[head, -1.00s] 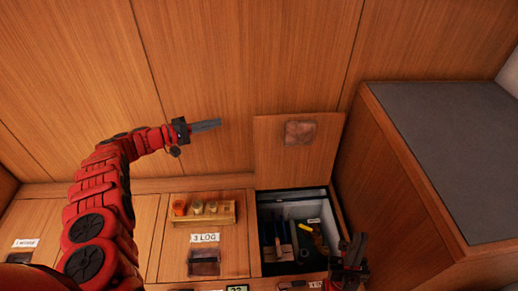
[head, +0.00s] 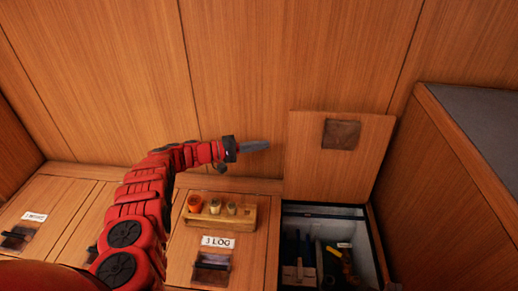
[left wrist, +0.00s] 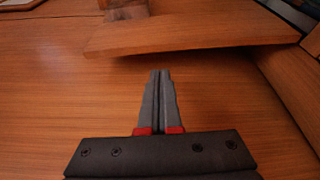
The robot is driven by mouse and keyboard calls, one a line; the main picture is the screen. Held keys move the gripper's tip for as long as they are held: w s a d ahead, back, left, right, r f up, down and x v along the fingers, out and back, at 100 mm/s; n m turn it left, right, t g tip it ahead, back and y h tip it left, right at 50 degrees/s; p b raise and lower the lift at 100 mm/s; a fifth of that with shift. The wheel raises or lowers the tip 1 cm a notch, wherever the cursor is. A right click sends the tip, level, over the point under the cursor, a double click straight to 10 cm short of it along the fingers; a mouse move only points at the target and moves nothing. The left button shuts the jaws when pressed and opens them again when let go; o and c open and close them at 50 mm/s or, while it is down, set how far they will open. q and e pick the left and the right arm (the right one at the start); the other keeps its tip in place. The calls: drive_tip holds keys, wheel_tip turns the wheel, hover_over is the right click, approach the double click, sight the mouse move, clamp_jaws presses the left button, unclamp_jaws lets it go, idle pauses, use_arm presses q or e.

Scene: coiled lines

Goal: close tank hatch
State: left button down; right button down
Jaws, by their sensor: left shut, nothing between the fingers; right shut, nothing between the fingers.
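The tank hatch lid (head: 300,165) is a square wooden panel with a brown patch (head: 341,134). It stands open, raised against the wood wall behind the open tank compartment (head: 374,262). The lid also shows across the top of the left wrist view (left wrist: 200,35), its edge beyond my fingertips. My left gripper (head: 268,145) is shut and empty, just left of the lid, pointing at its left edge with a small gap in the head view. It also shows shut in the left wrist view (left wrist: 160,72). My right gripper is not clearly in view.
The compartment holds dark tools and a yellow item (head: 334,251). Left of it are a "3 LOG" hatch (head: 258,262) and a wooden rack (head: 225,220) with several small cylinders. A wooden cabinet with a grey top (head: 478,125) stands at the right.

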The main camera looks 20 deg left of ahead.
use_arm(q)
drive_tip(key=b+x, duration=0.3)
drive_tip(key=x, duration=0.4)
drive_tip(key=shift+d, duration=0.1)
